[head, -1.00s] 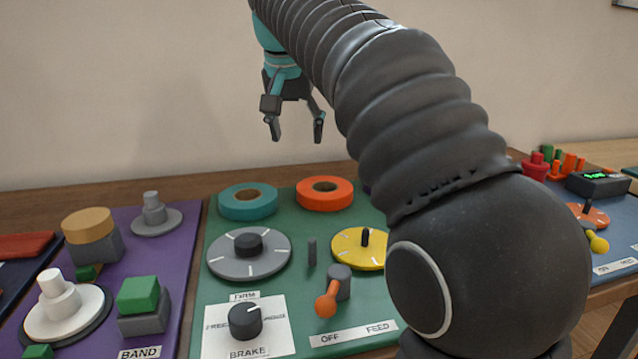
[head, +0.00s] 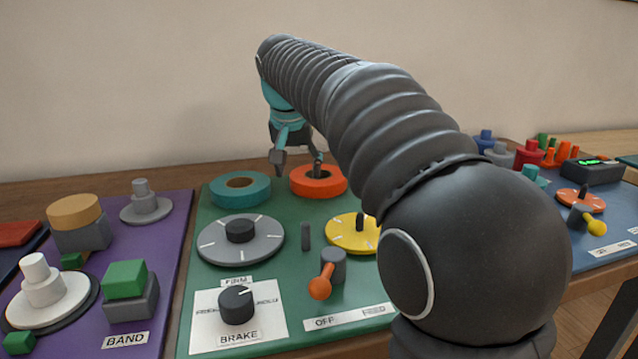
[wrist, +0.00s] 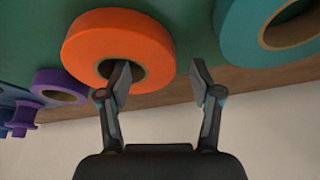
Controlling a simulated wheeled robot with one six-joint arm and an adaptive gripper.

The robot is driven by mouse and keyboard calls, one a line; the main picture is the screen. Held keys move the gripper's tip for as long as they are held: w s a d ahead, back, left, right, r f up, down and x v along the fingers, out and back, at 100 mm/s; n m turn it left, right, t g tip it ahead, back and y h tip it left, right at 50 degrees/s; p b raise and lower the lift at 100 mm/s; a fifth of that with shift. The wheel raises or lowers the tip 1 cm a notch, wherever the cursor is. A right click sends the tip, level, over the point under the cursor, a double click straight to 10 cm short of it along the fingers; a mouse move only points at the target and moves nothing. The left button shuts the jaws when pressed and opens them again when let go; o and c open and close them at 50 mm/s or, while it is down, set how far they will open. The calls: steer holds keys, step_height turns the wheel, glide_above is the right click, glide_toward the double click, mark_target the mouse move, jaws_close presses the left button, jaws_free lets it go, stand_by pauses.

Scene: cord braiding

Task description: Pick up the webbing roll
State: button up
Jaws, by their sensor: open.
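An orange roll (head: 335,186) lies flat at the back of the green panel, with a teal roll (head: 222,192) to its left. No label shows which of them is the webbing roll. My gripper (head: 298,166) is open and empty, pointing down at the orange roll. In the wrist view, one finger of my gripper (wrist: 161,80) is in front of the hole of the orange roll (wrist: 85,42). The other finger is outside its rim, on the side of the teal roll (wrist: 235,35). Whether the fingers touch the roll is unclear.
A purple roll (wrist: 70,78) lies beyond the orange one in the wrist view. In front of the rolls are a grey dial (head: 215,243), a yellow dial (head: 340,236), a short grey post (head: 306,236) and an orange-knobbed lever (head: 321,286). A wall stands behind the table.

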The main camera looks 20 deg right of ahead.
mark_target(303, 174)
steer(key=shift+w+d+f, duration=0.1)
steer(key=shift+w+f, duration=0.1)
steer(key=shift+f, duration=0.3)
jaws_close()
steer(key=shift+r, duration=0.5)
steer(key=r, duration=0.2)
steer(key=d+r+p, duration=0.1)
steer(key=r, duration=0.1)
steer(key=shift+s, duration=0.1)
steer(key=s+d+r+p, duration=0.1)
steer(key=s+d+r, duration=0.2)
steer(key=d+r, duration=0.3)
steer(key=d, duration=0.4)
steer(key=shift+s, duration=0.2)
